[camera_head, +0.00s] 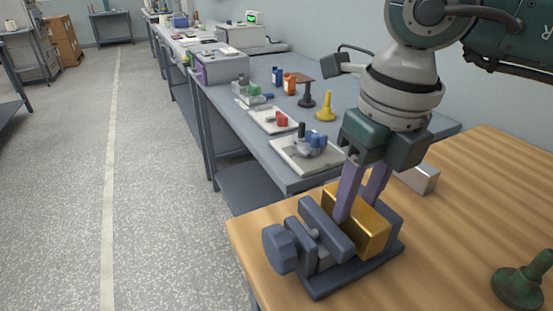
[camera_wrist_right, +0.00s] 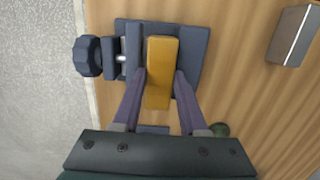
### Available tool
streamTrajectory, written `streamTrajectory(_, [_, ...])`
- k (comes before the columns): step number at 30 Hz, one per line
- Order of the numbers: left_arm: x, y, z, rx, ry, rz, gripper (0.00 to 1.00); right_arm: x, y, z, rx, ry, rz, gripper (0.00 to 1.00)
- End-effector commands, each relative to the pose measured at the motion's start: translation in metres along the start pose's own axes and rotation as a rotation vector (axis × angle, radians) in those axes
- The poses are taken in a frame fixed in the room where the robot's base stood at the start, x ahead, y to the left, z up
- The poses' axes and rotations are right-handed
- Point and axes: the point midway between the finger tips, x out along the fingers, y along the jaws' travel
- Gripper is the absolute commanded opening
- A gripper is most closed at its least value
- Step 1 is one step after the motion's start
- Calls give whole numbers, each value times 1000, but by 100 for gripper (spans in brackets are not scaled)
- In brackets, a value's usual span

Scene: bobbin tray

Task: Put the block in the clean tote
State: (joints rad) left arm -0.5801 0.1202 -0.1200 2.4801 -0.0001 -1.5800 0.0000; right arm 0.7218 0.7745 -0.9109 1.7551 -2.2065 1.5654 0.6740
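A gold-yellow block (camera_head: 371,232) sits in a dark blue-grey vise (camera_head: 327,229), beside its movable jaw; it also shows in the right wrist view (camera_wrist_right: 161,60). My right gripper (camera_head: 358,205) points down, its two purple fingers on opposite sides of the gold block. In the right wrist view its fingertips (camera_wrist_right: 161,73) meet the block's sides with no visible gap. A silver-grey block (camera_head: 420,178) lies on the wooden table behind the vise. My left gripper is out of view. I cannot make out a clean tote.
A dark green knobbed object (camera_head: 522,285) stands on the wooden table (camera_head: 470,225) at right. A grey bench (camera_head: 262,75) behind carries trays (camera_head: 287,158), small parts, bottles and a yellow stand (camera_head: 326,107).

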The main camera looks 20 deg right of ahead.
Motion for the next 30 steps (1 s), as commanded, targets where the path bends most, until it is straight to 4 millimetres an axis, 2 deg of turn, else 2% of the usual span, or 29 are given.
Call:
streamTrajectory(1, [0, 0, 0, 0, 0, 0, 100, 0, 0, 0, 0, 0, 0, 32])
streamTrajectory(10, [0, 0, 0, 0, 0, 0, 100, 0, 0, 0, 0, 0, 0, 0])
streamTrajectory(30, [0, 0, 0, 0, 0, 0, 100, 0, 0, 0, 0, 0, 0, 0])
